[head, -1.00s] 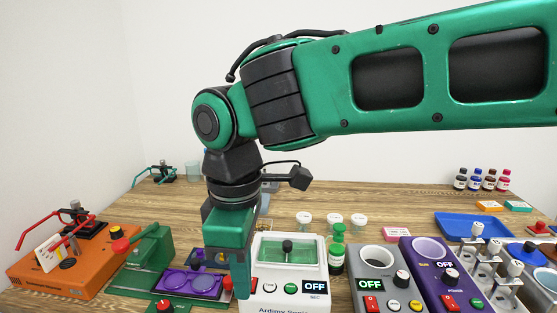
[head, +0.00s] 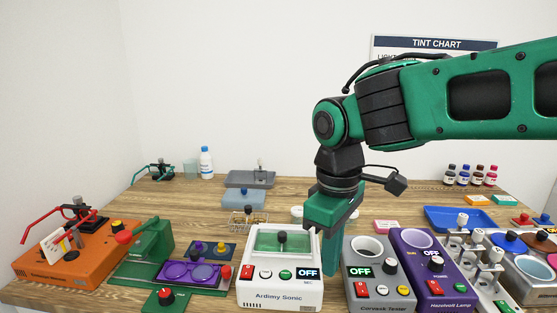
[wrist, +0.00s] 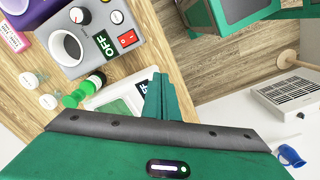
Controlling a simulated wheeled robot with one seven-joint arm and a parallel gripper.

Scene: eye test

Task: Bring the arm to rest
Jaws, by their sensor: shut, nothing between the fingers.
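My gripper (head: 329,276) points down at the front of the bench, with its fingers together and nothing between them. In the head view it hangs between the white Ardimy Sonic bath (head: 280,292) and the grey cuvette tester (head: 379,290). It overlaps the bath's right edge in the picture; I cannot tell whether they touch. In the wrist view the closed green fingers (wrist: 160,97) stand in front of the bath, with the grey tester at upper left. My arm reaches in from the right, above the bench.
Left of the bath are a purple tray (head: 190,274) on a green stand and an orange unit (head: 62,262). A purple lamp (head: 432,270) stands right of the tester. A green-capped bottle (wrist: 73,99) shows in the wrist view.

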